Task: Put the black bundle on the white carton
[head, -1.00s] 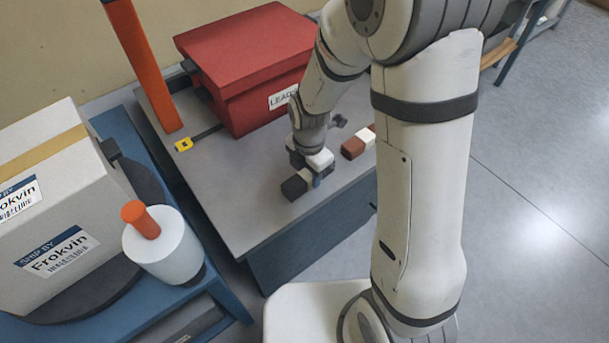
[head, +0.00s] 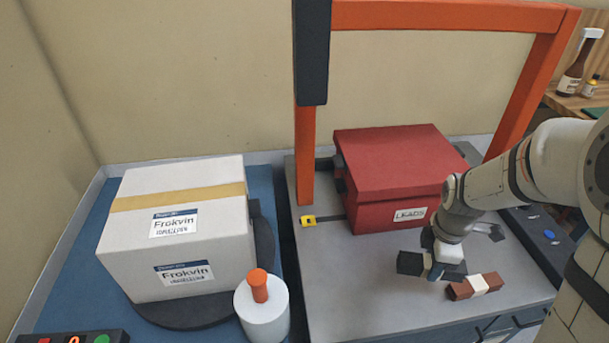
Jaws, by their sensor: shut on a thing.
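The black bundle (head: 410,263) is a dark block with a pale middle, in the right part of the head view. My gripper (head: 437,269) points down and is shut on the bundle's middle, hiding part of it. The bundle is over the grey bench top; I cannot tell whether it touches it. The white carton (head: 125,245) is a large closed box with brown tape and Frokvin labels, at the left. It stands on a dark round turntable (head: 175,312), well left of my gripper. Its top is clear.
A red lidded box (head: 385,180) labelled LEADS stands behind the bundle. A brown bundle (head: 462,290) lies close to its right. A white cylinder with an orange knob (head: 262,315) stands by the carton's front right corner.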

